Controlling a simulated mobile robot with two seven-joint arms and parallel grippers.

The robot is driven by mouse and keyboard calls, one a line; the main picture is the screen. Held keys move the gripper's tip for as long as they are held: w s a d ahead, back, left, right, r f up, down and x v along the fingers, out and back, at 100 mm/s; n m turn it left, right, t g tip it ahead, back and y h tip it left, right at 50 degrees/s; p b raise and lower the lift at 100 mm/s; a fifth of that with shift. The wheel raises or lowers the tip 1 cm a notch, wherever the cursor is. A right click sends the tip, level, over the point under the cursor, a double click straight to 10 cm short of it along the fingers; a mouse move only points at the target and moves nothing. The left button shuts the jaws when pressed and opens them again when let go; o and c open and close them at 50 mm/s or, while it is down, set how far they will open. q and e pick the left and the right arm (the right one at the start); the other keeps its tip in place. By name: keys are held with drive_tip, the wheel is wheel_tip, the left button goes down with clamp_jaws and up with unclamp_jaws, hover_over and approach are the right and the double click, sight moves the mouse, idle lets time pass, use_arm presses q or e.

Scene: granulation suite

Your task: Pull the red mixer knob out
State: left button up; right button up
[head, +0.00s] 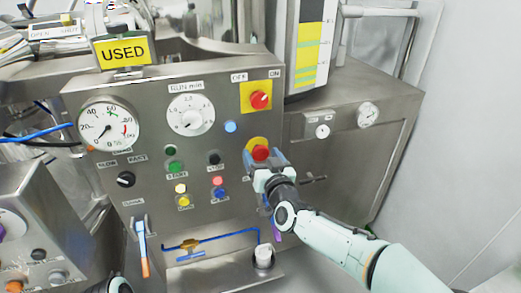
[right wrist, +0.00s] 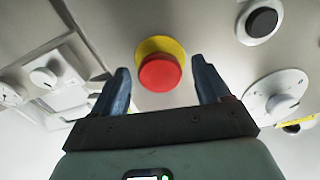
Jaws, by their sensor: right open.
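The red mushroom-shaped knob (head: 260,152) sits on a yellow round plate on the steel control panel (head: 225,115). In the right wrist view the red knob (right wrist: 160,72) shows between my two blue fingers, near their tips. My right gripper (head: 264,162) is open in front of the knob, one finger to each side, with a gap on both sides. The knob is not gripped. A second red knob (head: 260,100), a rotary switch on a yellow square marked OFF and ON, is higher on the panel.
Several small buttons, a dial (head: 190,115) and a pressure gauge (head: 108,127) are on the panel left of the knob. A blue-and-orange lever (head: 142,245) and blue tubing are lower left. A white cap (head: 264,253) stands below my right gripper.

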drive_tip(key=shift+x, duration=0.85)
clamp_jaws()
drive_tip(key=shift+s+d+f+b, duration=0.15)
drive_tip(key=shift+s+f+b, duration=0.05)
drive_tip(key=shift+s+b, duration=0.4)
unclamp_jaws()
drive_tip(key=shift+s+d+r, duration=0.1)
drive_tip(key=shift+s+r, duration=0.05)
drive_tip(key=shift+s, duration=0.05)
